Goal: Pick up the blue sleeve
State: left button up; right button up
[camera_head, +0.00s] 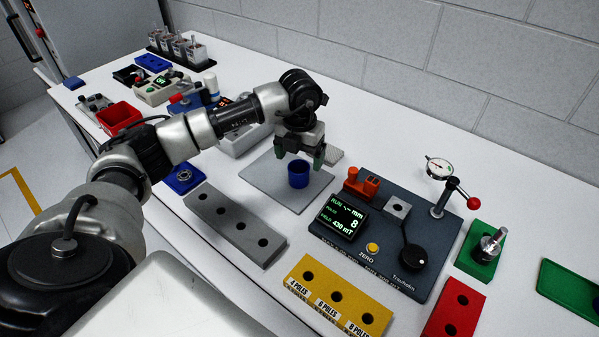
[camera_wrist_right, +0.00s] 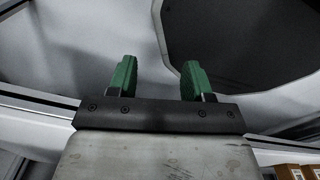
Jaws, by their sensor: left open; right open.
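The blue sleeve (camera_head: 298,175) is a short open cylinder standing upright on a grey mat (camera_head: 262,185) near the middle of the table in the head view. My left gripper (camera_head: 301,160) is just above and around the top of the sleeve, with its green fingers apart and pointing down. I cannot tell whether a finger touches it. My right gripper shows only in the right wrist view (camera_wrist_right: 158,80), with its two green fingers apart and nothing between them. The sleeve is not in that view.
A dark test device (camera_head: 380,230) with a display stands right of the mat. A grey block with holes (camera_head: 235,225) lies in front. A yellow pole block (camera_head: 337,296), a green stand (camera_head: 481,250) and a red block (camera_head: 455,310) are nearby. A red bin (camera_head: 119,118) stands left.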

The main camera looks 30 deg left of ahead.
aim_at(299, 170)
pick_arm(q)
jog(key=f, duration=0.2)
jog(key=f+p, duration=0.1)
jog(key=f, duration=0.1)
jog(key=shift+s+a+f, duration=0.1)
jog(key=shift+s+f, duration=0.1)
jog(key=shift+w+f, duration=0.1)
jog(key=shift+f, duration=0.2)
jog(key=shift+c, duration=0.6)
jog(key=c, duration=0.9)
pick_arm(e)
jog(key=shift+w+a+r, duration=0.1)
jog(key=shift+w+r, duration=0.7)
jog(key=shift+w, duration=0.25)
pick_arm(q)
jog(key=shift+r, duration=0.15)
